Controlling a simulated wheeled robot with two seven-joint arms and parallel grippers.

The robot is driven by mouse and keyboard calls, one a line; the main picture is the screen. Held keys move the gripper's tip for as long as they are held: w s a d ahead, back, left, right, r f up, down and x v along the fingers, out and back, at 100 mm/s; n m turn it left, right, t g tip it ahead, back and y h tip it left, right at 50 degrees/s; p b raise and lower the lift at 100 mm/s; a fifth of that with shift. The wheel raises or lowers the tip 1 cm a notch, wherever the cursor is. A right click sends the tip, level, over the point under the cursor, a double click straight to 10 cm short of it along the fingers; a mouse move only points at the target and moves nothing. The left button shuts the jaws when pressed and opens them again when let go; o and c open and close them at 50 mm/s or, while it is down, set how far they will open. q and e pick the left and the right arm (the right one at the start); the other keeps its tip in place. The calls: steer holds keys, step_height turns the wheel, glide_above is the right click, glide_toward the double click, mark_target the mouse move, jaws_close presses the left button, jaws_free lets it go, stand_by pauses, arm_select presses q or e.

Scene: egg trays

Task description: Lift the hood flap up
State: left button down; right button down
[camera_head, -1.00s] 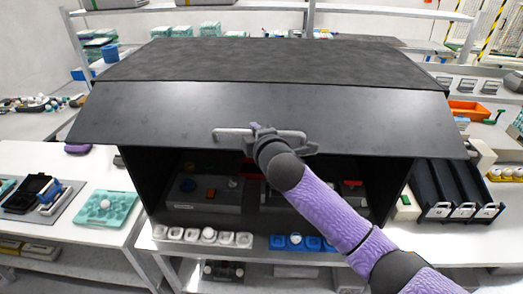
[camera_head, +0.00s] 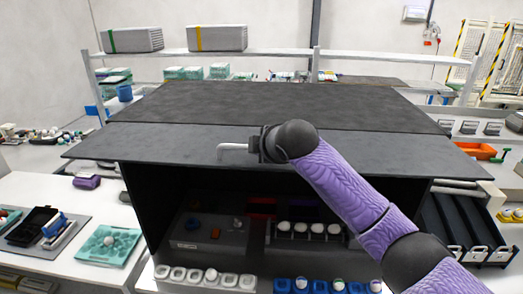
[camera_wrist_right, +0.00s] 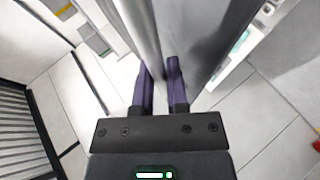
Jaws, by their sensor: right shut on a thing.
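The dark hood flap (camera_head: 180,143) hangs along the front of the black hood (camera_head: 250,102) and is tilted up, nearly level with its top. A pale bar handle (camera_head: 232,150) is fixed to the flap. My right gripper (camera_head: 262,146) is shut on this handle, with the arm coming in from the lower right and covering its right part. In the right wrist view my two purple fingers (camera_wrist_right: 160,84) are close together beside a grey bar (camera_wrist_right: 142,35); the grasp itself is partly hidden. My left gripper is not in view.
Inside the open hood is a grey control box (camera_head: 205,245) and a row of white eggs (camera_head: 300,228). White cups (camera_head: 200,276) and a blue egg tray (camera_head: 318,286) line the front edge. A teal tray (camera_head: 105,246) lies left; black bins (camera_head: 470,225) stand right.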

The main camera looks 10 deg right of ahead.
steer(key=c, duration=0.6)
jaws_free()
steer(key=shift+w+d+f, duration=0.1)
steer(key=shift+w, duration=0.1)
steer(key=shift+c, duration=0.2)
steer(key=shift+s, duration=0.15)
steer(key=shift+s+r, duration=0.2)
steer(key=shift+s, duration=0.05)
steer(key=b+v, duration=0.3)
steer(key=v, duration=0.6)
steer(key=shift+r, duration=0.1)
